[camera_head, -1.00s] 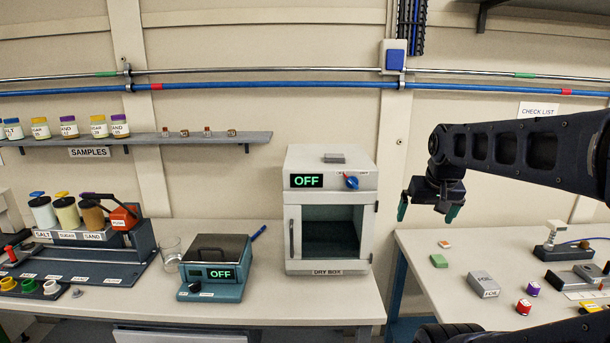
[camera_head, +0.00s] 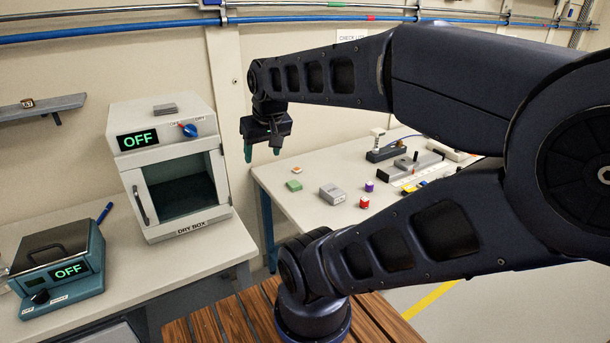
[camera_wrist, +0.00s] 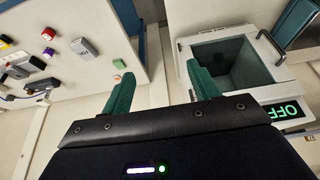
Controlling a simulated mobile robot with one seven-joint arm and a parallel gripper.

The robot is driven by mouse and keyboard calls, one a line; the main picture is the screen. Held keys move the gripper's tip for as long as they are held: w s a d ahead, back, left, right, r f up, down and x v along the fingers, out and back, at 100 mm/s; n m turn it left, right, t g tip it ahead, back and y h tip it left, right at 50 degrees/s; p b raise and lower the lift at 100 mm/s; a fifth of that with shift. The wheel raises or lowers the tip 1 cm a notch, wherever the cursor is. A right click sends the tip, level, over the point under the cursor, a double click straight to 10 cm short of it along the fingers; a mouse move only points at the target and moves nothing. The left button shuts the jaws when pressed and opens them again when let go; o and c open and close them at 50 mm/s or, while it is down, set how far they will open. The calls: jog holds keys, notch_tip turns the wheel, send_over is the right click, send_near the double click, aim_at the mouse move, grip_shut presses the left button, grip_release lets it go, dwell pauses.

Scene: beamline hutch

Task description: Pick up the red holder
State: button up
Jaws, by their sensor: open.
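The red holder (camera_head: 364,202) is a small red cylinder with a pale top, standing on the right-hand table. It also shows in the wrist view (camera_wrist: 48,34), at the upper left. My gripper (camera_head: 262,150) has green fingers, which are open with nothing between them. It hangs in the air near the table's left end, left of the holder and well apart from it. In the wrist view my gripper (camera_wrist: 160,78) points past the gap between the table and the dry box.
A purple holder (camera_head: 369,186), a grey foil box (camera_head: 332,194) and a green block (camera_head: 294,185) are near the red holder. A bench fixture (camera_head: 382,152) stands behind.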

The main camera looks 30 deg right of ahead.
jog(key=w+d+f+n+g+h, duration=0.1)
jog(key=w+d+f+n+h, duration=0.1)
jog(key=w+d+f, duration=0.3)
jog(key=w+d+n+g+h, duration=0.1)
jog(key=w+d+h, duration=0.15)
jog(key=d, duration=0.55)
jog(key=n+g+h, duration=0.2)
jog(key=n+g, duration=0.2)
jog(key=n, duration=0.9)
send_over(364, 199)
jog(key=w+a, duration=0.1)
jog(key=a, duration=0.4)
notch_tip(364, 199, down, 24)
jog(key=shift+a+f+x, duration=0.1)
jog(key=shift+a+x, duration=0.1)
jog(key=shift+x, duration=2.6)
jog(key=shift+a+f+x, duration=0.15)
jog(key=shift+x, duration=2.7)
jog(key=c, duration=1.1)
